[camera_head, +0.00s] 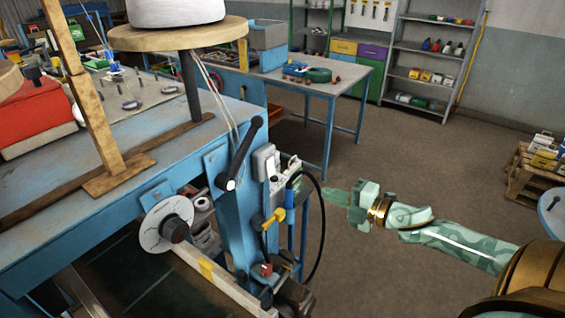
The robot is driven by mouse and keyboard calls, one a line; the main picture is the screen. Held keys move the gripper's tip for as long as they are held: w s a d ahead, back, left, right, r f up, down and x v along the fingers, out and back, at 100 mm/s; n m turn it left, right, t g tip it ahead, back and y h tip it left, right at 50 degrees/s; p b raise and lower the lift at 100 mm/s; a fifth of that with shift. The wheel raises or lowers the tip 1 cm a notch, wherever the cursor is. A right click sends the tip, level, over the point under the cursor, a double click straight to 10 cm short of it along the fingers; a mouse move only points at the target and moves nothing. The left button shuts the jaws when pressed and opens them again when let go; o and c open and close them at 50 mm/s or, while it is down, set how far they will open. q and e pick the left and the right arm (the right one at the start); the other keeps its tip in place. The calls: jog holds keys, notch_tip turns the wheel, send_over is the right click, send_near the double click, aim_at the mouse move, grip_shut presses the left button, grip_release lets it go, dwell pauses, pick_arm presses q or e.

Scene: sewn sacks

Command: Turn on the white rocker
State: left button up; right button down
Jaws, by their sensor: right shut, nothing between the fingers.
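A small light-grey switch box (264,163) is fixed to the blue post of the machine, below the black lever. Its small parts are too small for me to tell a white rocker apart for certain. My right gripper (328,197) comes in from the right, green and gold. It is shut and empty, its fingers pointing left towards the post. It appears to the right of the switch box and a little lower in the picture, apart from it. My left gripper is not in view.
A black lever (239,157), a black hose (321,232) and a yellow handle (273,218) stick out around the blue post (232,222). A white dial (166,223) is at its left.

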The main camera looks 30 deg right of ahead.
jog(key=shift+a+r+n+y, duration=0.3)
jog(key=shift+a+r+n, duration=0.15)
jog(key=shift+r, duration=0.35)
jog(key=p, duration=0.2)
send_near(273, 173)
jog(key=x, duration=0.6)
jog(key=shift+w+a, duration=0.2)
jog(key=shift+w, duration=0.2)
